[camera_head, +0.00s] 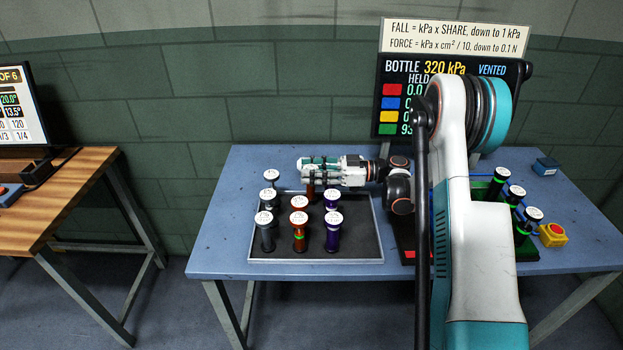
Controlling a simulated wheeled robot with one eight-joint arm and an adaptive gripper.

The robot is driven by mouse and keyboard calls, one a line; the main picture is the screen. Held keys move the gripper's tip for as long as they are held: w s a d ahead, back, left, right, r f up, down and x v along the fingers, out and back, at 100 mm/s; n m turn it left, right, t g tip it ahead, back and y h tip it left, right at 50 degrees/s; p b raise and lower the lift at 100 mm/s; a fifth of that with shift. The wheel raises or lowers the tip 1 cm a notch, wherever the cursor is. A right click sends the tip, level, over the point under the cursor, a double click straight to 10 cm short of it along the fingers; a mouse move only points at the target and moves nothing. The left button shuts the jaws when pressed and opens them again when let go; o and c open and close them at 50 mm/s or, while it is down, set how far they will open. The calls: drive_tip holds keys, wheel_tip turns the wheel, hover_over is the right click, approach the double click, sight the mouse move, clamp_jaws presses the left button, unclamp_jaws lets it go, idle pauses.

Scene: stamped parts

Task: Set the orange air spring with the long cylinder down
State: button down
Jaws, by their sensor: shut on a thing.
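My gripper (312,164), with teal fingers, reaches in from the right over the back of the tray (377,246). It is shut on an orange-brown cylinder (310,191) that shows just below the fingers. Its top is hidden by the gripper, and I cannot tell whether its foot touches the tray. Two other orange air springs with white caps stand in the tray's middle column: a front one (299,239) with a green band, and one behind it (299,208), partly covered.
Grey springs (267,238) stand left and purple ones (333,239) right in the tray. The tray's front right is bare. Beyond my arm are a green rack (527,251) with several dark springs, a yellow box with a red button (553,236) and a blue box (546,167).

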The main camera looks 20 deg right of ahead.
drive_tip(key=shift+f, duration=0.85)
drive_tip(key=shift+f, duration=0.1)
drive_tip(key=shift+f+b, duration=0.15)
drive_tip(key=shift+b, duration=0.2)
drive_tip(key=c, duration=1.1)
unclamp_jaws()
drive_tip(key=shift+o, duration=0.2)
drive_tip(key=shift+r, duration=0.2)
drive_tip(key=shift+d+r+p, duration=0.1)
drive_tip(key=shift+d+p, duration=0.15)
drive_tip(key=shift+p, duration=0.1)
drive_tip(key=p+v, duration=0.3)
drive_tip(key=v, duration=0.8)
drive_tip(key=shift+s+d, duration=0.2)
drive_tip(key=shift+d, duration=0.05)
